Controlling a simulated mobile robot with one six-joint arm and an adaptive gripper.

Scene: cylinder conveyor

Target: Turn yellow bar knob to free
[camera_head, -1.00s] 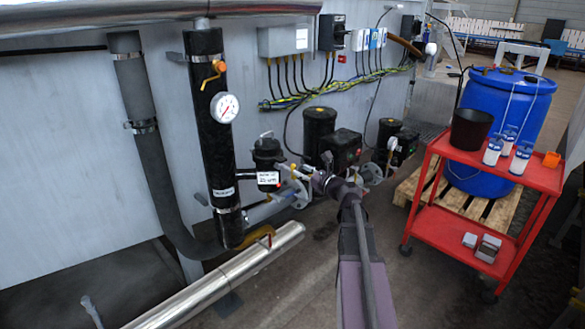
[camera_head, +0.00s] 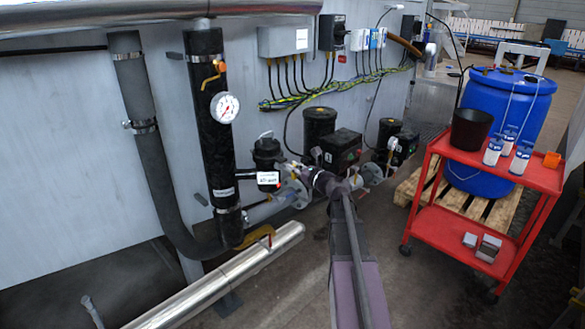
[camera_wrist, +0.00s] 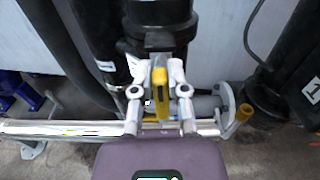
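The yellow bar knob (camera_wrist: 160,88) stands upright near the middle of the wrist view, in front of a black cylindrical housing (camera_wrist: 160,15). My gripper (camera_wrist: 157,72) is open, with one pale fingertip on each side of the knob. Narrow gaps seem to show between the fingers and the knob; I cannot tell whether they touch. In the head view my gripper (camera_head: 290,165) is beside the black housing (camera_head: 267,155) with the white label, and I cannot make out the knob there.
A second yellow handle (camera_wrist: 243,115) is at the right in the wrist view. A shiny horizontal pipe (camera_head: 225,280) runs low in front. Black pumps (camera_head: 341,150) stand behind my gripper. A red cart (camera_head: 460,215) and blue barrel (camera_head: 530,105) are at the right.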

